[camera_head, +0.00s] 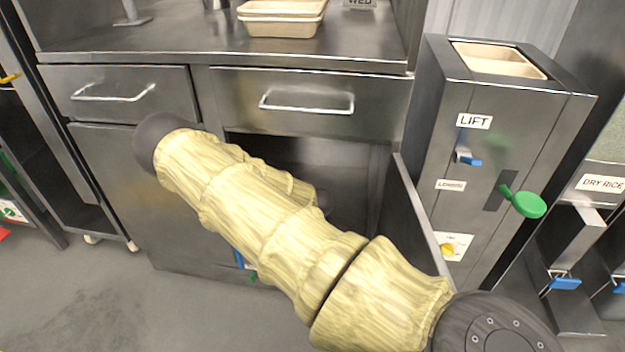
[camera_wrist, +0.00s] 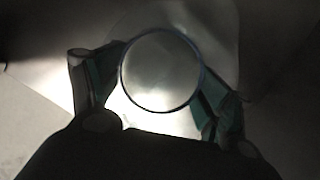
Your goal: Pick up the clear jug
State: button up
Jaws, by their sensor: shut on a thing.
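The clear jug (camera_wrist: 160,70) shows in the wrist view as a round, dark-rimmed see-through shape. My gripper (camera_wrist: 160,92) is shut on it, with one dark green-tinged finger on each side. In the head view my yellow-sleeved arm reaches into the open, dark cupboard (camera_head: 345,170) under the counter. My arm and the cupboard front hide the gripper and the jug there. The wrist view is dim, so the jug's handle and base cannot be made out.
The cupboard's open door (camera_head: 412,215) stands to the right of my arm. A steel LIFT unit (camera_head: 500,140) with a green lever is beyond it. Drawers (camera_head: 310,103) sit above the opening, and stacked tan trays (camera_head: 282,20) stand on the counter. The floor (camera_head: 100,300) at front left is clear.

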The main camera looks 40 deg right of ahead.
notch_tip(320, 180, up, 4)
jog(key=shift+f+p, duration=0.1)
jog(key=shift+p, duration=0.9)
jog(key=c, duration=0.4)
jog(key=shift+o, duration=0.2)
jog(key=s+a+p, duration=0.2)
jog(key=s+a, duration=0.2)
jog(key=s, duration=0.3)
jog(key=s+a+p, duration=0.1)
jog(key=s+a, duration=0.4)
jog(key=s, duration=0.3)
jog(key=shift+s+a+f+p, duration=0.15)
jog(key=shift+s+f+p, duration=0.05)
jog(key=shift+f+p, duration=0.15)
jog(key=shift+r, duration=0.15)
